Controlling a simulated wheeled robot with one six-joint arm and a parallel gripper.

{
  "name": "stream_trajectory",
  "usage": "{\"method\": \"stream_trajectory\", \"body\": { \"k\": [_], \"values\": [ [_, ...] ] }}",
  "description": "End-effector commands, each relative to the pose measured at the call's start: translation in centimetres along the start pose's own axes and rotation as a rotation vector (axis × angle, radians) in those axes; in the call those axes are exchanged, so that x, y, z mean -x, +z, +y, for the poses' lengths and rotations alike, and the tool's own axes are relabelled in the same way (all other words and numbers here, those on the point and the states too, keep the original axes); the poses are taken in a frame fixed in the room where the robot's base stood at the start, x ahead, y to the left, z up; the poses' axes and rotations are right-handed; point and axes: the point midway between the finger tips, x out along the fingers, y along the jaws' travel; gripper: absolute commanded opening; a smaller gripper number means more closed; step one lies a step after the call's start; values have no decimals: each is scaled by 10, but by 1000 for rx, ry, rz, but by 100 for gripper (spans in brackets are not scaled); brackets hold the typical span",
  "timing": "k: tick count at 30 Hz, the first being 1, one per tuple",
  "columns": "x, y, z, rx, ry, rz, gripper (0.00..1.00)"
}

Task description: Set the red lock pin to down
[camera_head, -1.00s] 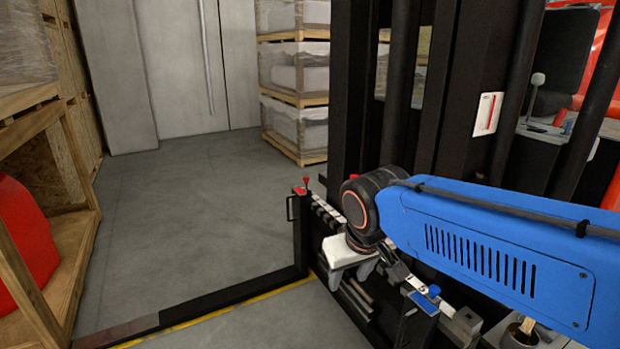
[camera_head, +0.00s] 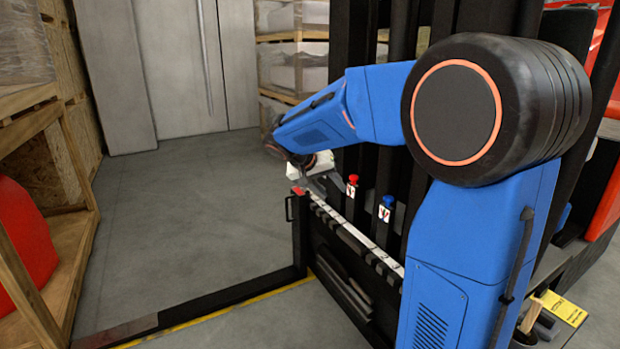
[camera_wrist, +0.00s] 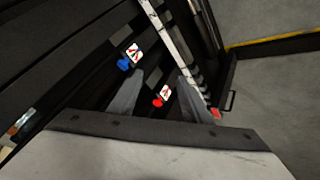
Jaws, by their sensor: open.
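A red knob (camera_head: 353,180) stands above a white label on the black mast frame, and also shows in the wrist view (camera_wrist: 157,101). A second red piece (camera_head: 298,190) sits at the left end of the carriage bar, partly covered by my gripper; it shows beside my right finger in the wrist view (camera_wrist: 216,113). I cannot tell for certain which is the lock pin. My gripper (camera_head: 314,184) is open above that bar end. In the wrist view its fingers (camera_wrist: 160,77) appear either side of the labelled red knob, with nothing seen held. Contact cannot be told.
A blue knob (camera_head: 388,200) with its own label stands right of the red knob. The white-marked carriage bar (camera_head: 345,227) runs below. A black fork (camera_head: 220,300) lies along the floor at left. Wooden shelving (camera_head: 70,230) bounds the left; grey floor between is free.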

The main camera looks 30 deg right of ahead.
Motion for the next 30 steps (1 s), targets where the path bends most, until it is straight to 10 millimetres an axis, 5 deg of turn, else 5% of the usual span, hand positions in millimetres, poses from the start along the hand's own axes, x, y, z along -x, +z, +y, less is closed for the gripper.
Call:
{"method": "stream_trajectory", "body": {
  "k": [15,30],
  "values": [
    [-80,-129,-95,-204,196,224,44],
    [-170,-215,-213,-390,256,522,44]
  ]
}}
